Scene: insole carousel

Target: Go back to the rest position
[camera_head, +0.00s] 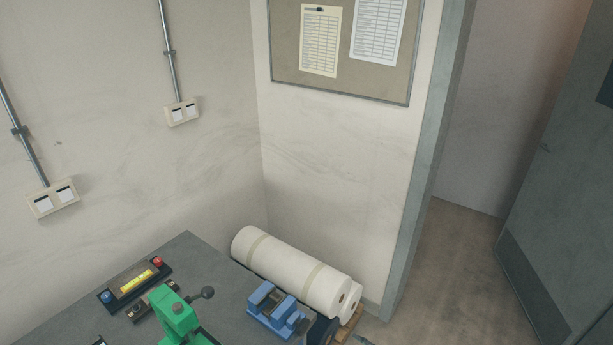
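Neither of my grippers shows in the head view, and I see no arm that I can identify as mine. The grey workbench top (186,258) fills the lower left, cut off by the bottom edge of the picture. A green machine or tool (176,318) with a black ball-ended lever stands on it. A blue vise (275,308) sits at the bench's right side. I see no insole or carousel.
White rolls (290,268) lie behind the bench near the wall. A notice board (343,50) hangs above. Right of the door frame (428,170), clear floor (446,270) leads to a grey door (565,200).

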